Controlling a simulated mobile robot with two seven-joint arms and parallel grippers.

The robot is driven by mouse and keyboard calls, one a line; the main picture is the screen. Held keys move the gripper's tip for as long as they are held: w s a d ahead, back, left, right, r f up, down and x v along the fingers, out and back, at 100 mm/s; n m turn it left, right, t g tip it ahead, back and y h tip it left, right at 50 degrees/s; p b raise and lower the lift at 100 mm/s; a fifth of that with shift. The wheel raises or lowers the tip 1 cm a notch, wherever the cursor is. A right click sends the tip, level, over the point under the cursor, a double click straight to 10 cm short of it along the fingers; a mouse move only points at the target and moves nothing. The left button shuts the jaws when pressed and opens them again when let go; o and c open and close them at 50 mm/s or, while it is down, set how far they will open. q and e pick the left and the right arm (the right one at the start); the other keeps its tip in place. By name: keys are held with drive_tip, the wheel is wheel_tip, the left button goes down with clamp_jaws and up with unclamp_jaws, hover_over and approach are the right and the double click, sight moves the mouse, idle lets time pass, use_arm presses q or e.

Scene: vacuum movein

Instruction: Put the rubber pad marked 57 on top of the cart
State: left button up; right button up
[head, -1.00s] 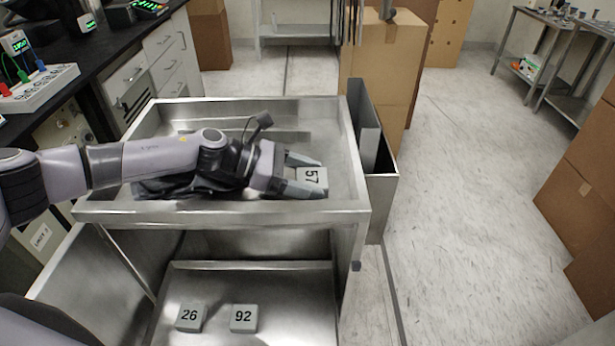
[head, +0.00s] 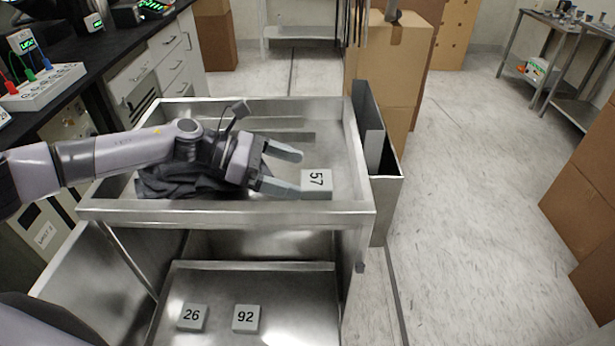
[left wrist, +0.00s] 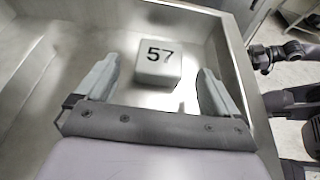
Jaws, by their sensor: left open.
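The rubber pad marked 57 (head: 317,185) is a pale grey block resting on the top tray of the metal cart (head: 225,207), near its front right corner. It also shows in the left wrist view (left wrist: 158,58), ahead of the fingers. My left gripper (head: 294,172) is open and empty over the top tray, just left of the pad. In the left wrist view its two fingers (left wrist: 158,85) stand apart with the pad beyond and between their tips.
Pads marked 26 (head: 192,318) and 92 (head: 246,319) lie on the cart's lower shelf. A dark cloth (head: 180,181) lies on the top tray under my left arm. Cardboard boxes (head: 388,75) stand behind the cart.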

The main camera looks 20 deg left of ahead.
use_arm(q)
drive_tip(key=v, duration=0.6)
drive_tip(key=shift+b, duration=0.3)
drive_tip(key=shift+s+a+r, duration=0.1)
drive_tip(key=shift+a+r, duration=0.1)
drive_tip(key=shift+a, duration=0.2)
